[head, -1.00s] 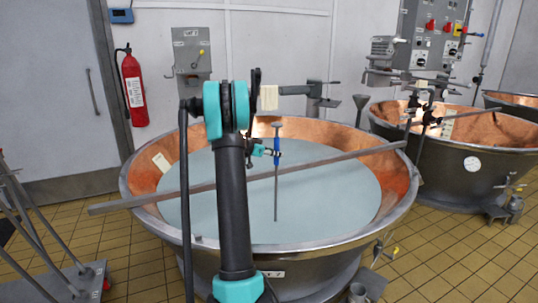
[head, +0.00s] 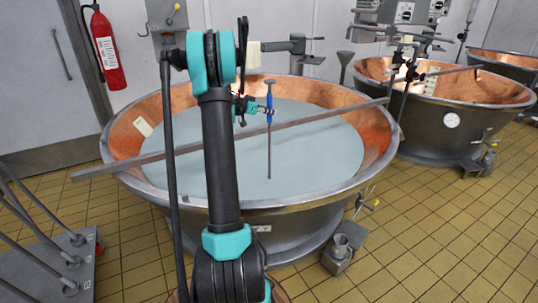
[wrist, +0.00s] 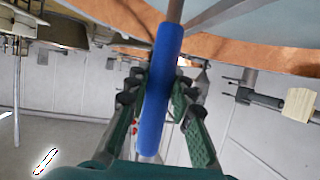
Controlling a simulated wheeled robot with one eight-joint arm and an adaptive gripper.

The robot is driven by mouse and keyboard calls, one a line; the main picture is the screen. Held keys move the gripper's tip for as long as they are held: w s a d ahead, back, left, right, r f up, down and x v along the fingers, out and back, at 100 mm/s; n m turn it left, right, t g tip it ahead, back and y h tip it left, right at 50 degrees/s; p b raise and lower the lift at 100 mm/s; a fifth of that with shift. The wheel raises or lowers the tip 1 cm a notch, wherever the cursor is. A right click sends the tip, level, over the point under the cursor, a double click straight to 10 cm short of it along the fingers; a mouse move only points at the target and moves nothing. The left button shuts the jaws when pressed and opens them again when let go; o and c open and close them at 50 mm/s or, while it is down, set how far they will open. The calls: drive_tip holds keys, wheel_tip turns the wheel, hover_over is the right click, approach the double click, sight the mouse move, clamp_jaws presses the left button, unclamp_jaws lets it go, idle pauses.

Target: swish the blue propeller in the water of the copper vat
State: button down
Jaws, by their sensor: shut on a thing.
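The copper vat (head: 378,142) stands in front of me with a copper inner wall, a grey rim and pale blue-grey water (head: 310,150). My gripper (head: 257,109) is above the water and shut on the blue grip of the propeller (head: 270,101). The propeller hangs upright, with a grey shaft reaching down over the water. Whether its lower tip is under the surface I cannot tell. In the wrist view the blue grip (wrist: 160,90) runs between the two fingers of my gripper (wrist: 160,100), and the shaft continues at the top.
A long grey bar (head: 330,121) lies across the vat, close to the shaft. A second copper vat (head: 490,92) stands at the right. A red fire extinguisher (head: 103,45) hangs on the left wall. A grey wheeled stand (head: 50,270) is at lower left.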

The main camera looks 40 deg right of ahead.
drive_tip(key=shift+r, duration=0.15)
wheel_tip(320, 180, up, 38)
drive_tip(key=shift+r, duration=0.2)
idle(1.2)
drive_tip(key=shift+w, duration=0.1)
idle(1.7)
